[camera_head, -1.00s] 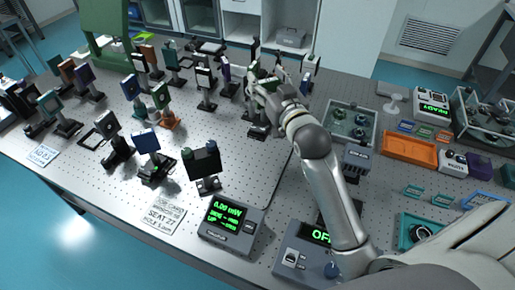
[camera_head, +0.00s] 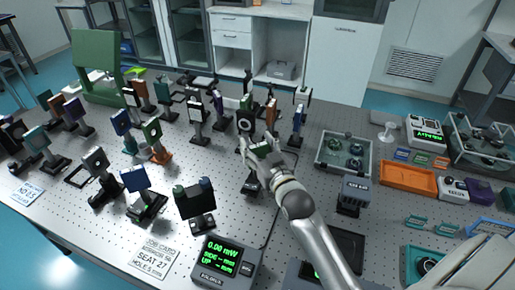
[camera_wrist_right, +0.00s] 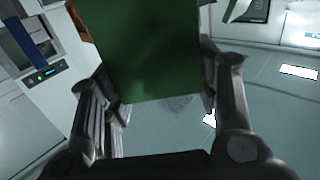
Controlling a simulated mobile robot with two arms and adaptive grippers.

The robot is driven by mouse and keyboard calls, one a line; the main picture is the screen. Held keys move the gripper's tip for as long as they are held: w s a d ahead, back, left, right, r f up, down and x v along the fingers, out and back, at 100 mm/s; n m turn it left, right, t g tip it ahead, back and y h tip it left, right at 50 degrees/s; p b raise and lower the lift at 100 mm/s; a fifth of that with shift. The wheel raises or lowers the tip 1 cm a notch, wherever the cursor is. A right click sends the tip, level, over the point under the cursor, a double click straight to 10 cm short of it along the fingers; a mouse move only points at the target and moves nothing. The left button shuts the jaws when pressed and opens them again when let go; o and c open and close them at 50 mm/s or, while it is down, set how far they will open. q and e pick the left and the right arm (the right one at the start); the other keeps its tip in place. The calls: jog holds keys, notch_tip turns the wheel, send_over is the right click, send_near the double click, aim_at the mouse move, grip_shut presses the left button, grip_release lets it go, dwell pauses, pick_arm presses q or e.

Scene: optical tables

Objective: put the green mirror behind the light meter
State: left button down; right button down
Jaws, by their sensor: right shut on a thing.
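The green mirror (camera_wrist_right: 150,55) fills the upper middle of the right wrist view as a plain green plate between the fingers. My right gripper (camera_head: 258,147) is shut on it; in the head view only a little green shows there, and a dark base (camera_head: 252,187) appears below the fingers. Whether that base touches the table is unclear. The light meter (camera_head: 224,262), a grey box with a green "0.00 mW" display, stands at the front edge, nearer the camera than the gripper and slightly left. My left gripper is not in view.
A two-headed dark mount (camera_head: 196,203) stands just behind the light meter. A clear tray (camera_head: 344,155) and orange tray (camera_head: 408,180) lie right.

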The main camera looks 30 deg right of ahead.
jog(key=shift+f, duration=0.4)
jog(key=c, duration=0.5)
grip_release()
jog(key=shift+f, duration=0.1)
jog(key=shift+s, duration=0.3)
jog(key=shift+s+a+b, duration=0.2)
jog(key=shift+s+b, duration=0.35)
jog(key=shift+s, duration=2.35)
jog(key=shift+s+a+b, duration=0.15)
jog(key=shift+s+b, duration=0.4)
jog(key=shift+s, duration=2.3)
